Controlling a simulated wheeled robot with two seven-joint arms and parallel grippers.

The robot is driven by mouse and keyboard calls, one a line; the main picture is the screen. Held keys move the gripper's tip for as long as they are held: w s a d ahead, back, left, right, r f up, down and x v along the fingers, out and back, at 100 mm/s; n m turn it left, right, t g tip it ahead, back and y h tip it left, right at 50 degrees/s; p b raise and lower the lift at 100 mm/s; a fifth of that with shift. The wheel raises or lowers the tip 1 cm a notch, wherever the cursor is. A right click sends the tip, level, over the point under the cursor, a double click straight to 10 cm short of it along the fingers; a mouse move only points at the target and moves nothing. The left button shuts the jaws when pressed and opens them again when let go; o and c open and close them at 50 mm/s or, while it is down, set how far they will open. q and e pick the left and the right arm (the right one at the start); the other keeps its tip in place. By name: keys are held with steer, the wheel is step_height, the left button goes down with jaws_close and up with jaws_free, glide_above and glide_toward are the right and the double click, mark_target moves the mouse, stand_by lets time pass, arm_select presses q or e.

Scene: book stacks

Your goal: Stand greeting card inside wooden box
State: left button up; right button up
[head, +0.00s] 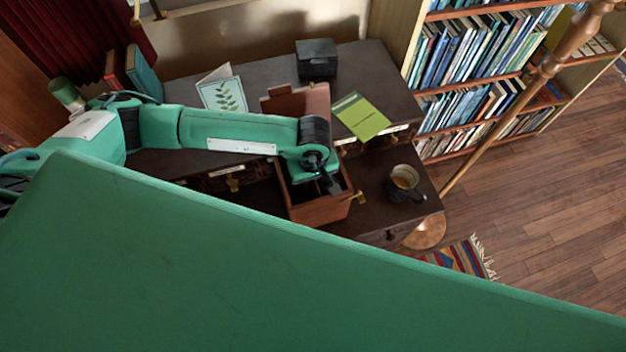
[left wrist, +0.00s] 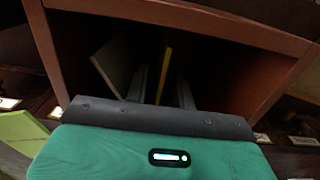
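A greeting card (head: 224,95) with a green leaf print stands folded on the desk, left of the box. The wooden box (head: 318,210) is open, its lid raised at the back. My left gripper (head: 328,184) points down into the box, well right of the card. In the left wrist view the fingers (left wrist: 162,88) are apart inside the box (left wrist: 270,35). A thin yellow strip (left wrist: 164,70) shows between them; I cannot tell what it is or whether they touch it. A pale flat panel (left wrist: 113,66) leans at the left inside. My right gripper is out of view.
A green booklet (head: 361,116) lies right of the box lid. A dark small box (head: 316,58) stands at the back of the desk (head: 270,66). A mug (head: 404,184) stands at the right. Books (head: 143,72) stand at the left. A bookcase and wooden pole are beyond.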

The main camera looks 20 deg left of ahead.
mark_target(313, 187)
arm_select(q)
step_height(313, 187, up, 11)
steer(key=b, duration=0.2)
steer(key=shift+r, duration=0.15)
stand_by(0.5)
